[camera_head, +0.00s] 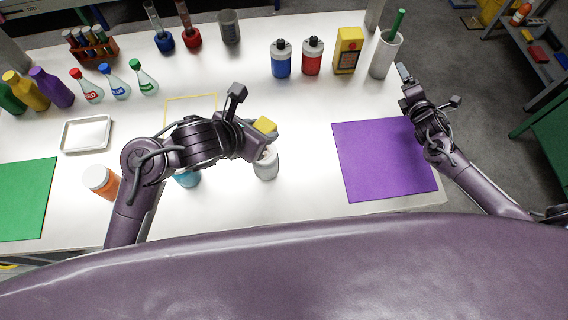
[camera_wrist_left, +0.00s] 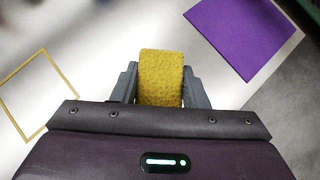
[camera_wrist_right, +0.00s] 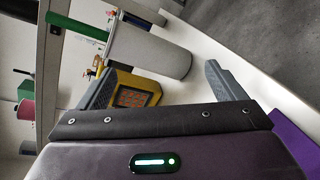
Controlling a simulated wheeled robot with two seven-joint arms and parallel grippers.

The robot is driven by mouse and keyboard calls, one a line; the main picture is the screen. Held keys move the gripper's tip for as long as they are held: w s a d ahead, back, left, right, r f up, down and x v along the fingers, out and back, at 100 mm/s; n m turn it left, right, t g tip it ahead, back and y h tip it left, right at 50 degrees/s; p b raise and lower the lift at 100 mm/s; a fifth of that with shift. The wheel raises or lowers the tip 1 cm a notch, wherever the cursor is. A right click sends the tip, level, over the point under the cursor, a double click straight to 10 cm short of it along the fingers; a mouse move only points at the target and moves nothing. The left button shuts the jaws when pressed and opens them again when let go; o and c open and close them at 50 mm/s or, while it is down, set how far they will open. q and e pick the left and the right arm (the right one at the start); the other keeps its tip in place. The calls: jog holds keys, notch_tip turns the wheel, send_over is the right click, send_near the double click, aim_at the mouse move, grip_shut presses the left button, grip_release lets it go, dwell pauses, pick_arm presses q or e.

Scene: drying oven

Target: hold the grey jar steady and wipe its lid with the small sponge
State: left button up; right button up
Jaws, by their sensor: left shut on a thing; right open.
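My left gripper (camera_head: 258,133) is shut on the small yellow sponge (camera_head: 265,125). The sponge also shows between its fingers in the left wrist view (camera_wrist_left: 161,78). The grey jar (camera_head: 266,168) stands upright on the table just below the left gripper in the head view, its pale lid partly covered by the gripper. I cannot tell whether the sponge touches the lid. The jar does not show in the left wrist view. My right gripper (camera_head: 404,76) is open and empty near the table's right edge, away from the jar; its spread fingers show in the right wrist view (camera_wrist_right: 165,85).
An orange jar (camera_head: 103,183) and a blue jar (camera_head: 187,179) stand left of the grey jar. A purple mat (camera_head: 385,160) lies bare on the right. A white cylinder (camera_head: 384,55) and yellow box (camera_head: 347,51) stand near the right gripper. Bottles line the back.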

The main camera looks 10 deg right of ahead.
jog(key=a+n+y, duration=0.1)
jog(key=a, duration=0.2)
jog(key=s+a+n+y, duration=0.1)
jog(key=a+n, duration=0.1)
jog(key=a, duration=0.2)
jog(key=a+n+y, duration=0.1)
jog(key=a, duration=0.2)
jog(key=shift+s+a+f+n+t, duration=0.15)
jog(key=shift+s+a+n+t, duration=0.15)
jog(key=shift+s+a+n, duration=0.1)
jog(key=s+a+n+y, duration=0.2)
jog(key=s+a+n, duration=0.1)
jog(key=a, duration=0.4)
jog(key=s+a+n+y, duration=0.2)
jog(key=s+a+n, duration=0.1)
jog(key=a, duration=0.4)
notch_tip(320, 180, up, 3)
jog(key=n+g+y, duration=0.1)
jog(key=n+y, duration=0.4)
jog(key=n, duration=0.4)
send_over(274, 171)
jog(key=v, duration=0.4)
jog(key=f, duration=0.8)
jog(key=shift+w, duration=0.25)
jog(key=x, duration=0.7)
jog(key=shift+w+a, duration=0.2)
jog(key=c, duration=1.1)
